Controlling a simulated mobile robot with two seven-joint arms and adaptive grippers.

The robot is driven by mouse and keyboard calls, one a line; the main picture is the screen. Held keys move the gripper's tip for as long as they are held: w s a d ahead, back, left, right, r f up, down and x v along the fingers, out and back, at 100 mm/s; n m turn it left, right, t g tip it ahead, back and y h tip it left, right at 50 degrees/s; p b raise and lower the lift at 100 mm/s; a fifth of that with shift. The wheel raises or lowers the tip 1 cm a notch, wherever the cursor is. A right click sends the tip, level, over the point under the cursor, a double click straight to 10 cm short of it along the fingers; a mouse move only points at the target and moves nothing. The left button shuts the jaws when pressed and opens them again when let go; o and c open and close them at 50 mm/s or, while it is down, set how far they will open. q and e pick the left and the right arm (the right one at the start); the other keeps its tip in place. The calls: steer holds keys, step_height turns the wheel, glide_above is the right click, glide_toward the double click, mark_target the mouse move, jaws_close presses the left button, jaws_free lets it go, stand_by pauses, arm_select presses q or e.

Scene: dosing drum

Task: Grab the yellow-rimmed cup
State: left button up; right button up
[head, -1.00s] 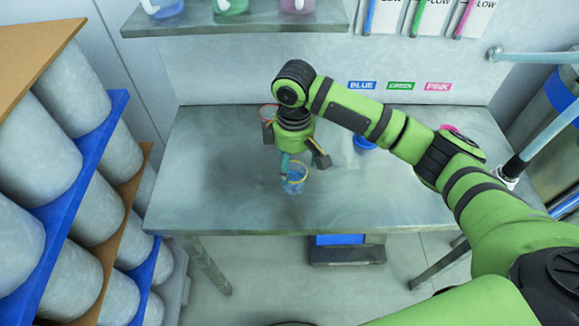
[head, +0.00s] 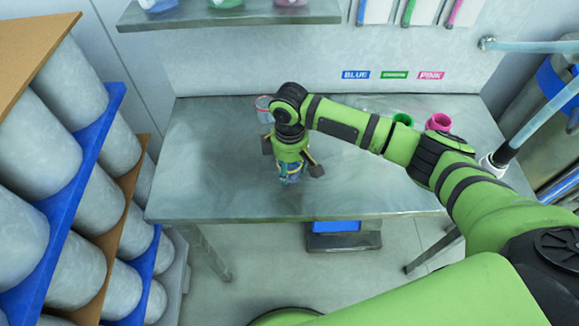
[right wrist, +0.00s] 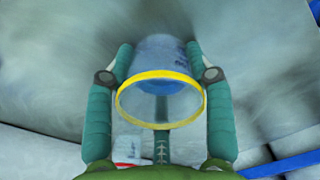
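The yellow-rimmed cup (right wrist: 160,74) is translucent and holds something blue at its bottom. In the head view the cup (head: 291,177) stands near the table's front edge, mostly hidden by my right gripper (head: 290,178). In the right wrist view the fingers of my right gripper (right wrist: 160,50) straddle the cup, one on each side, very near its wall. Narrow gaps seem to remain at the fingertips; firm contact does not show. My left gripper is out of view.
A green cup (head: 403,119) and a pink cup (head: 438,122) stand at the back right. A rack of grey drums (head: 45,150) is at the left.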

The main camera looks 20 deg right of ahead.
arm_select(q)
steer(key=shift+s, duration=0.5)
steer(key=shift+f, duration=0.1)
arm_select(e)
steer(key=shift+r, duration=0.1)
steer(key=shift+r, duration=0.7)
step_height(320, 180, up, 3)
steer(key=shift+f+b, duration=0.2)
steer(key=shift+b, duration=0.45)
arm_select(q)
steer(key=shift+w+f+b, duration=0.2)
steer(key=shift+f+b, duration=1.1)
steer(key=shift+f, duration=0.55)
arm_select(e)
steer(key=s+d+r, duration=0.1)
steer(key=d+r, duration=0.5)
steer(key=d, duration=0.5)
steer(key=shift+s+d+r, duration=0.2)
steer(key=shift+d+r, duration=0.05)
steer(key=shift+r, duration=0.15)
